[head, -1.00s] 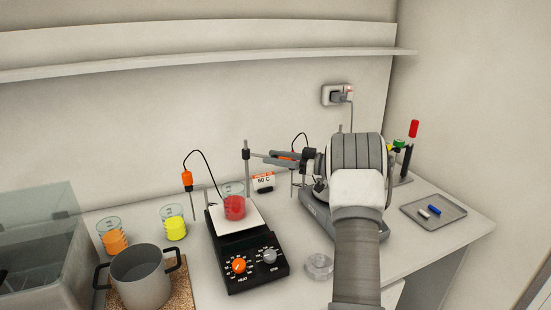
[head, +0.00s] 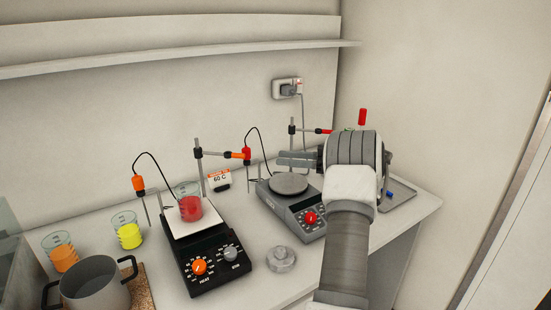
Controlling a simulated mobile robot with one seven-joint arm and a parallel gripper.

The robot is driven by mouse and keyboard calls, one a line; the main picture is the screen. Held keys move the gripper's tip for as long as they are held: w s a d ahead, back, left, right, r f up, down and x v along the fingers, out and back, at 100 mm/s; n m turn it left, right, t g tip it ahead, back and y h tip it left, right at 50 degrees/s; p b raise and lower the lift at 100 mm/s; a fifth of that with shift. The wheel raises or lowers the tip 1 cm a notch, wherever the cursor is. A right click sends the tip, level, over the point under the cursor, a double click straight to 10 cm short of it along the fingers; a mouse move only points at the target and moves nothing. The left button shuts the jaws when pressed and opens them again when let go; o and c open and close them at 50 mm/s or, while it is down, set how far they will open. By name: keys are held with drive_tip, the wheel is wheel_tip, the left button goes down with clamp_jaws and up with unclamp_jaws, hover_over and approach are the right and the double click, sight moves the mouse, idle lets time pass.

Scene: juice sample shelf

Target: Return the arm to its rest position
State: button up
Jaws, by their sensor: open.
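My gripper (head: 298,159) is at the end of my arm, above the right part of the bench in the head view. Its fingers point left, over the back of the grey hot plate (head: 288,184). They are open and nothing shows between them. The gripper looks apart from the bench items, though its exact height is hard to tell. My wrist hides part of the bench's right side.
A black hot plate (head: 208,262) holds a beaker of red liquid (head: 190,207). Beakers of yellow (head: 129,235) and orange (head: 63,256) liquid, a pot (head: 95,285) and a clear lidded dish (head: 281,259) stand nearby. A tray (head: 402,194) lies at right.

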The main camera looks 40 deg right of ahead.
idle(0.6)
drive_tip(key=w+a+r+t+h, duration=0.3)
drive_tip(key=w+r+h, duration=0.1)
drive_tip(key=r, duration=0.6)
drive_tip(key=w+a+r+t+h, duration=0.3)
drive_tip(key=w+r+h, duration=0.1)
drive_tip(key=r, duration=0.6)
drive_tip(key=s+a+r+m+h, duration=0.5)
drive_tip(key=s+r+h, duration=0.25)
drive_tip(key=r, duration=0.25)
drive_tip(key=s+a+f+m+g+y, duration=0.3)
drive_tip(key=s+a+f+g, duration=1)
drive_tip(key=s+a+f, duration=1.2)
wheel_tip(320, 180, down, 3)
drive_tip(key=shift+s+r+g, duration=0.2)
drive_tip(key=shift+s+g, duration=0.1)
drive_tip(key=shift+s, duration=0.3)
